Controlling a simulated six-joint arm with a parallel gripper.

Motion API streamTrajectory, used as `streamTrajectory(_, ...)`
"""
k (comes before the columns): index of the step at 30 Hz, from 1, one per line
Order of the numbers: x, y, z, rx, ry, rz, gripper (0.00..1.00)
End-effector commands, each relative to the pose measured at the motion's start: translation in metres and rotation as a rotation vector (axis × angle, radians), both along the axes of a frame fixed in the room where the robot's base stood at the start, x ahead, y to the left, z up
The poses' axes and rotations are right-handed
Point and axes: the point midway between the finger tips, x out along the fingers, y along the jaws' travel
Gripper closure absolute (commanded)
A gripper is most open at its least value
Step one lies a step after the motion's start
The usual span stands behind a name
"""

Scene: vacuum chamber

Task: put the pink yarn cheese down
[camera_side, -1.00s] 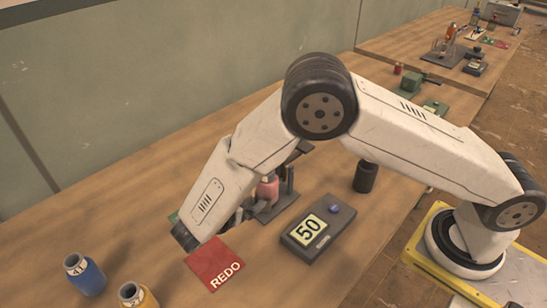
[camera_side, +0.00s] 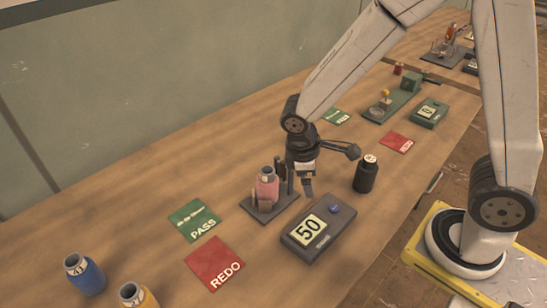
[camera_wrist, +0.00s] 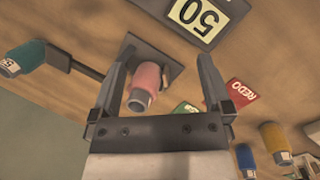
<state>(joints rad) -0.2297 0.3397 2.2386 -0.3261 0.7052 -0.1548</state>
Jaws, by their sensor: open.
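The pink yarn cheese (camera_side: 267,188) stands upright on a dark square plate (camera_side: 286,206) beside a dark box reading 50 (camera_side: 305,243). My gripper (camera_side: 295,182) is low beside it, on the right in the side view, with its jaws apart. In the wrist view the pink yarn cheese (camera_wrist: 148,78) shows between my open fingers (camera_wrist: 163,80), nearer the left finger, with a gap to the right one. Whether the left finger touches it I cannot tell. The plate (camera_wrist: 160,58) and the box (camera_wrist: 208,18) also show there.
A green PASS card (camera_side: 195,220) and a red REDO card (camera_side: 215,264) lie left and in front. A dark bottle (camera_side: 366,174) stands right of my gripper. Blue (camera_side: 84,274) and yellow (camera_side: 137,296) bottles stand front left. Bare table lies behind the plate.

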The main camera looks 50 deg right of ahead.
Motion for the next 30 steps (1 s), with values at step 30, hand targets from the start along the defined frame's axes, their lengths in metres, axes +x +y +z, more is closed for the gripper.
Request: streamTrajectory(30,-0.038,-0.037,0.031,0.276,-0.358,-0.622,0.0)
